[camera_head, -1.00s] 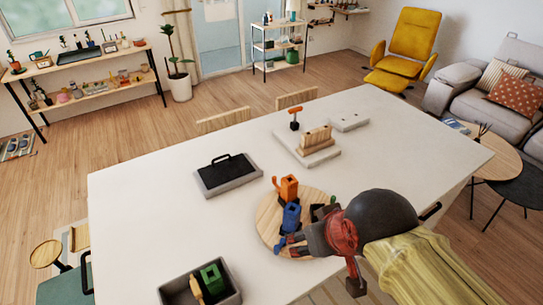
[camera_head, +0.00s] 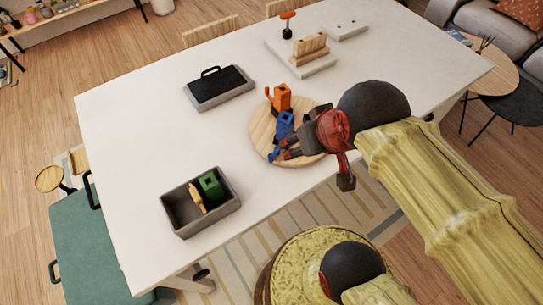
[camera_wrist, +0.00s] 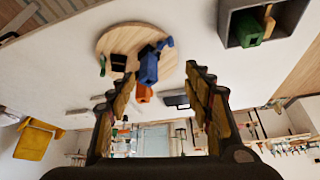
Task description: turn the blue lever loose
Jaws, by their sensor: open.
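A blue block (camera_head: 285,123) stands on a round wooden board (camera_head: 262,138) on the white table. Its blue lever shows in the wrist view (camera_wrist: 165,43), sticking out from the block's side. An orange block (camera_head: 283,95) with an orange lever stands just behind the blue one. My gripper (camera_head: 284,150) reaches in from the right, low beside the blue block. A dark piece on the board is partly hidden by my gripper in the head view.
A grey bin (camera_head: 182,228) at the front left holds a green block (camera_head: 210,186) and a tan piece. A dark-topped tray (camera_head: 220,90) with a handle lies behind the board. A peg stand (camera_head: 308,50) is farther back.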

